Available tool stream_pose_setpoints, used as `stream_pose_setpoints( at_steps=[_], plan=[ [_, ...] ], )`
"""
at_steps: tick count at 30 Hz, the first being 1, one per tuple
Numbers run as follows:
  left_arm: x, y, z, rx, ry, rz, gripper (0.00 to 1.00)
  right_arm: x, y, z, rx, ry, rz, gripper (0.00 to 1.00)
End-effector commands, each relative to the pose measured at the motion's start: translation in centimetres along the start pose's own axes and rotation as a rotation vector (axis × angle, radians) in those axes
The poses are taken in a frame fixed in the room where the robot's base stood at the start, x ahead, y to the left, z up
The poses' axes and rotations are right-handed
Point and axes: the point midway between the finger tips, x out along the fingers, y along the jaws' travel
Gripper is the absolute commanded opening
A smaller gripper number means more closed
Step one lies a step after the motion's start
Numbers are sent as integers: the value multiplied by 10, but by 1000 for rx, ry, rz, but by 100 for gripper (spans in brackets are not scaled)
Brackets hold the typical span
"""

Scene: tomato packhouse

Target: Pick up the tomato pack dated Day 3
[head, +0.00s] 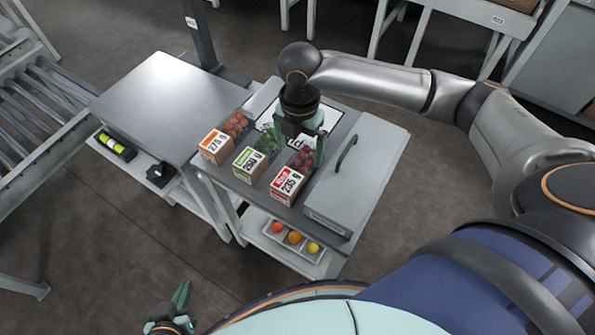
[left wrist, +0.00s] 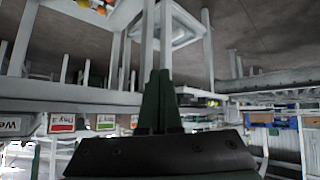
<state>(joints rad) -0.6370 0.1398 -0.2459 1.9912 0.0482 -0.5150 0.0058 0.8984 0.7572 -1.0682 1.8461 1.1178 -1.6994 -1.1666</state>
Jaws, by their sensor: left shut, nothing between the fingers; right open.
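Three cardboard tomato packs stand in a row on the bench. One has an orange label (head: 214,145) reading 275 g, one a green label (head: 249,163) reading 250 g, one a red label (head: 288,184) reading 235 g. In the left wrist view, the red-labelled pack (left wrist: 62,124) has small lettering that seems to read Day 3; the green-labelled pack (left wrist: 105,123) beside it is too small to read. My right gripper (head: 299,150) is open, pointing down over the tomatoes of the red-labelled pack; contact cannot be told. My left gripper (head: 177,308) is shut and empty, low and away from the bench.
A tray (head: 322,264) with red, orange and yellow tomatoes sits on the shelf below the packs. A grey handled box (head: 336,205) stands right of the red-labelled pack. A bare metal table (head: 158,95) adjoins on the left. A roller conveyor (head: 45,90) is at far left.

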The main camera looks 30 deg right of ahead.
Motion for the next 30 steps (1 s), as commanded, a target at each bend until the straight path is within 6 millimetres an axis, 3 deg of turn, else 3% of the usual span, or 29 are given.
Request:
stream_pose_setpoints(
  at_steps=[3, 11, 19, 26, 30],
  plan=[
    [2, 2, -1, 1, 5, 5, 0, 16, 0, 0, 1, 0, 1, 100],
    [4, 2, -2, 4, 8, 8, 0, 34, 1, -2, 0, 2, 1, 100],
    [12, 2, 0, 9, 12, 11, 0, 72, 1, -4, 2, 0, 2, 100],
    [10, 2, -1, 9, 15, 10, 0, 73, 1, -3, 1, 0, 4, 100],
    [10, 2, 1, 8, 11, 10, 0, 73, 1, -3, 1, 0, 4, 86]
  ],
)
